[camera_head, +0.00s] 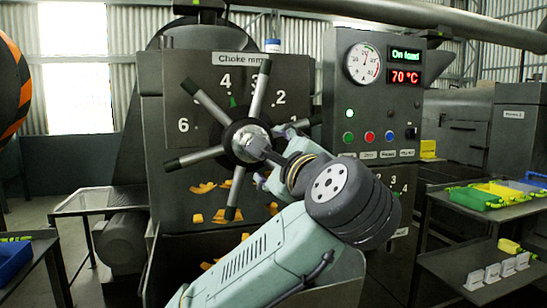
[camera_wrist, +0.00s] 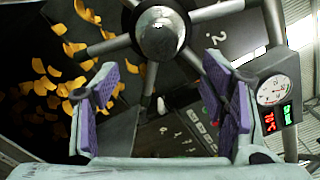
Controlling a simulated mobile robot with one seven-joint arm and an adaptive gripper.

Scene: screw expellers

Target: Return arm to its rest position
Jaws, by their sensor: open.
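My gripper (camera_head: 281,152) is raised in front of the choke handwheel, to the right of and just below its hub (camera_head: 246,142). In the wrist view my gripper (camera_wrist: 163,98) shows two purple-padded fingers spread wide apart, with nothing clamped between them. The handwheel hub (camera_wrist: 161,36) is above the fingers there, and one spoke points down into the gap. I cannot tell how far that spoke is from the pads. The handwheel has several grey spokes with dark tips, in front of a numbered dial plate (camera_head: 208,72). My arm hides part of the machine's lower front.
A control panel (camera_head: 378,88) with a gauge, a lit "On load" and "70 °C" display and buttons stands right of the wheel. Yellow-orange flakes (camera_head: 205,187) show below the wheel. Side tables hold a green bin (camera_head: 472,198) at right and a blue bin (camera_head: 12,262) at left.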

